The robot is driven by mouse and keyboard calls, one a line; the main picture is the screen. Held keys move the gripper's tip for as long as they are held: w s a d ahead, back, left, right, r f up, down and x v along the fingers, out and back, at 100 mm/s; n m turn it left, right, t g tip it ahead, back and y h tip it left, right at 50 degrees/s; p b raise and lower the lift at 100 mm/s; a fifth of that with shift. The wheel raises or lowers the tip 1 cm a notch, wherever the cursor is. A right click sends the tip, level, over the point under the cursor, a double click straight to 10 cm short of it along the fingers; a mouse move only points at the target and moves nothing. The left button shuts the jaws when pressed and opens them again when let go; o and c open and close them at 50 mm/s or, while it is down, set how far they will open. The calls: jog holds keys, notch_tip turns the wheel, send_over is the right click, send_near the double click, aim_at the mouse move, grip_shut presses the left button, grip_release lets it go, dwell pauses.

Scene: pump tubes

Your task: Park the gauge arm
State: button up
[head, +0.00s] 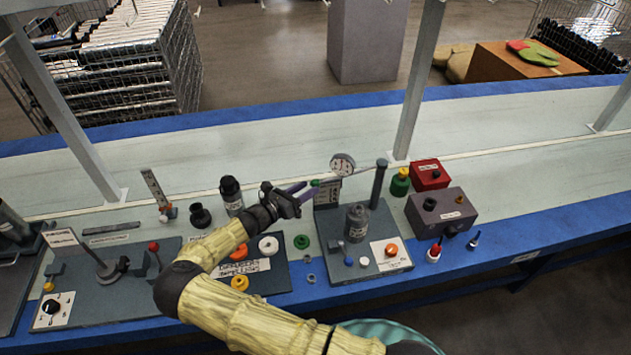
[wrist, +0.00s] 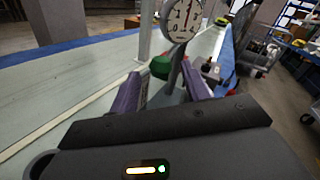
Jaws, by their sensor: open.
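The round white dial gauge (head: 342,163) stands at the back of a dark grey pump board (head: 350,272). It also shows large in the wrist view (wrist: 183,18), above a dark grey stem. A green knob (wrist: 162,67) shows below the dial, between my finger lines; in the head view this knob (head: 315,183) is at my fingertips. My gripper (head: 309,191) is open, its purple fingers pointing right toward the knob. In the wrist view my gripper (wrist: 163,82) has a finger on each side of the knob; contact cannot be told.
A dark upright post (head: 379,184) and a grey cylinder (head: 357,222) stand on the same board. Right of it are a green bottle (head: 400,182), a red box (head: 430,174) and a grey box (head: 441,211). A black bottle (head: 231,194) stands left of my gripper.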

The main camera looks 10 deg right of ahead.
aim_at(316, 184)
jog(key=x, duration=0.4)
jog(key=shift+p, duration=0.3)
jog(key=shift+d, duration=0.3)
jog(key=shift+a, duration=0.3)
jog(key=shift+s+d, duration=0.1)
grip_shut()
